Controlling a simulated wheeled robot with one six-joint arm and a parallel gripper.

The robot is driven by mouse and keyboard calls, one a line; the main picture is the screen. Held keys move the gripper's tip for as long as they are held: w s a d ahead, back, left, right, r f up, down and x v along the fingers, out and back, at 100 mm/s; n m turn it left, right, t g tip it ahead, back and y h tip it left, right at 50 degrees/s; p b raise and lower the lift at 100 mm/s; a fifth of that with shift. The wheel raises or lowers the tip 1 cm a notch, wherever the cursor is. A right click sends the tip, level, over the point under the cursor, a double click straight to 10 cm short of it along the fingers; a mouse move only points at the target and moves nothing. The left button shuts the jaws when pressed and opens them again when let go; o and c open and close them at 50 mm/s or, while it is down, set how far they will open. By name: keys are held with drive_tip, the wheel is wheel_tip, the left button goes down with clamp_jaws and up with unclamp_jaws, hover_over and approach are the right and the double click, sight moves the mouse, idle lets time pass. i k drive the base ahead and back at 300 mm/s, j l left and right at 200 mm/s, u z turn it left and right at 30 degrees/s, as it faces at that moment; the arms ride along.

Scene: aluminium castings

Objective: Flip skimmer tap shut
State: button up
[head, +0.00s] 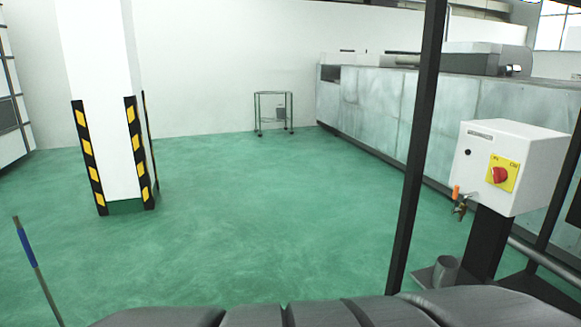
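The skimmer tap (460,208) is a small brass-coloured tap with an orange handle (456,191). It is at the right of the head view, just by the lower left side of a white box (510,165). The handle stands roughly upright above the tap body. The tap is too small to tell whether it is open or shut. No flow from it can be made out. My gripper is not in view.
The box has a red knob (499,175) on a yellow plate. A dark upright post (418,150) stands left of the tap. Green floor (270,220) is open beyond, with a striped-guard pillar (100,90) left.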

sight(456, 187)
drive_tip(key=z, duration=1.2)
